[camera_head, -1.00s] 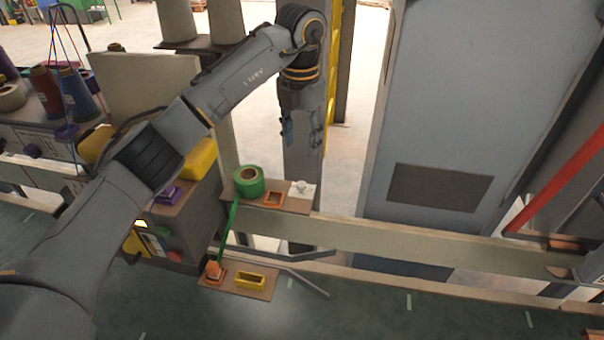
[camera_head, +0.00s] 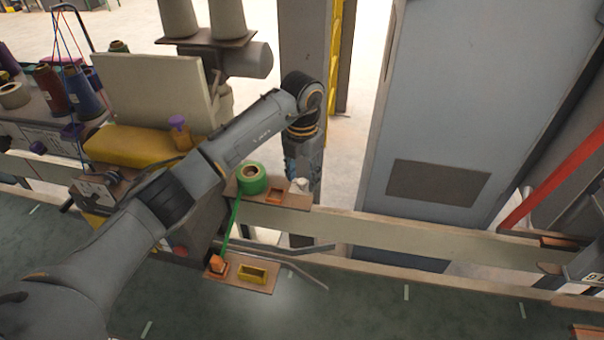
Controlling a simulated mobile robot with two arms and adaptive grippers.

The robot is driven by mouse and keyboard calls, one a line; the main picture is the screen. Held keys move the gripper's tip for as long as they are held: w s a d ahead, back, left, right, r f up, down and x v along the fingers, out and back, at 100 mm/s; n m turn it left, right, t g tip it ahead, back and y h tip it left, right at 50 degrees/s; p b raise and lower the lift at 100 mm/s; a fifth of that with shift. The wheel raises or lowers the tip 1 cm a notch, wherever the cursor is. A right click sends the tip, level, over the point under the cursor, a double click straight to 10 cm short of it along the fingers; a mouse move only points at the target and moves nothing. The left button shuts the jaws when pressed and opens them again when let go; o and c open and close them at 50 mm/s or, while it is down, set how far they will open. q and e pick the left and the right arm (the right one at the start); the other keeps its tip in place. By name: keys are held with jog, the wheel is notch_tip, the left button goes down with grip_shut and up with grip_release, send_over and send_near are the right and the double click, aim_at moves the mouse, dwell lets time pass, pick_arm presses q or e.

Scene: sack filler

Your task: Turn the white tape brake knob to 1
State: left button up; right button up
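The white tape brake knob (camera_head: 299,186) sits at the right end of a small brown shelf, to the right of a green tape roll (camera_head: 252,178) and an orange square frame (camera_head: 274,195). It is small and partly covered, and its setting cannot be read. My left arm reaches in from the left, bends at the wrist and points down near the knob. My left gripper (camera_head: 305,168) is seen end-on against a dark post, just above or behind the knob. Its fingers are not clear, and I cannot tell whether it touches the knob. My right gripper is not in view.
Green tape runs down to a lower plate with an orange block (camera_head: 217,264) and a yellow frame (camera_head: 253,273). A beige rail (camera_head: 400,238) runs across. A grey panel (camera_head: 450,110) and a red bar (camera_head: 555,175) stand at right. Thread cones (camera_head: 80,92) are at left.

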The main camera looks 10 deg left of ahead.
aim_at(302, 180)
pick_arm(q)
grip_shut()
jog(key=shift+f+m+b, duration=0.1)
jog(key=shift+m+b, duration=0.2)
jog(key=shift+b, duration=0.25)
jog(key=shift+m+b, duration=0.4)
jog(key=shift+m, duration=0.1)
jog(key=shift+o, duration=0.9)
grip_release()
notch_tip(302, 180, up, 12)
